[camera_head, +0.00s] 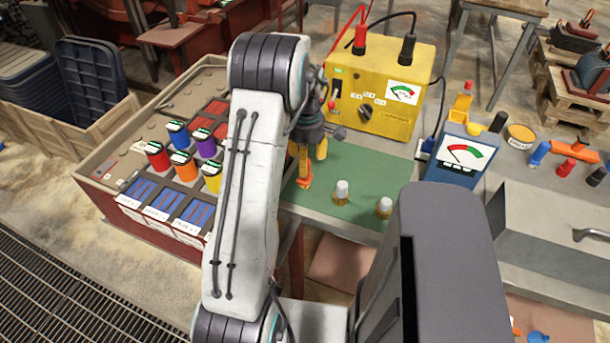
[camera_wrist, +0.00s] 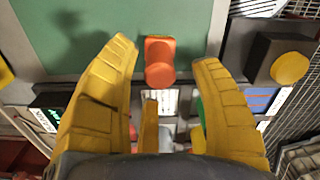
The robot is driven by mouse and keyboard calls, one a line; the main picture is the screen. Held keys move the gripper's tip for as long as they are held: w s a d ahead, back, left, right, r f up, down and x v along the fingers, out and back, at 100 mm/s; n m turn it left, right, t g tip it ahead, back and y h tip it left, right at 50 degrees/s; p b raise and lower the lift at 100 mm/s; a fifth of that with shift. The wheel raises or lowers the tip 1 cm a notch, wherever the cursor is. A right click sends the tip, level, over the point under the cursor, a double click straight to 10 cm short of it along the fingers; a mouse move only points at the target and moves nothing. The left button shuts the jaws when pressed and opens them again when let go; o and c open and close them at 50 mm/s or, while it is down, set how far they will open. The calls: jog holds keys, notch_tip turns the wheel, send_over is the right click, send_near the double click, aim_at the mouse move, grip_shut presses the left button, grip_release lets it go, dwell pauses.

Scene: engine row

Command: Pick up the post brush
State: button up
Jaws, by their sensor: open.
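A small orange piece (camera_wrist: 160,62) with a rounded near end sits at the edge of the green mat (camera_wrist: 95,28), between my fingertips in the wrist view. In the head view orange shows under my gripper (camera_head: 305,160) at the mat's left edge. My gripper (camera_wrist: 165,62) is open, its two yellow fingers spread on either side of the orange piece with gaps. Two brass pieces with white tops, one nearer the middle (camera_head: 341,192) and one to its right (camera_head: 384,208), stand upright on the mat. I cannot tell for certain which of these is the post brush.
A yellow meter box (camera_head: 380,85) stands behind the mat, and a blue meter (camera_head: 460,155) to its right. A large battery case (camera_head: 110,165) with several coloured cans is on the left. A grey metal case (camera_head: 550,230) lies at the right.

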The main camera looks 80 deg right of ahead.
jog(key=shift+w+d+f+p, duration=0.1)
jog(key=shift+f+p, duration=0.55)
jog(key=shift+f, duration=1.95)
grip_shut()
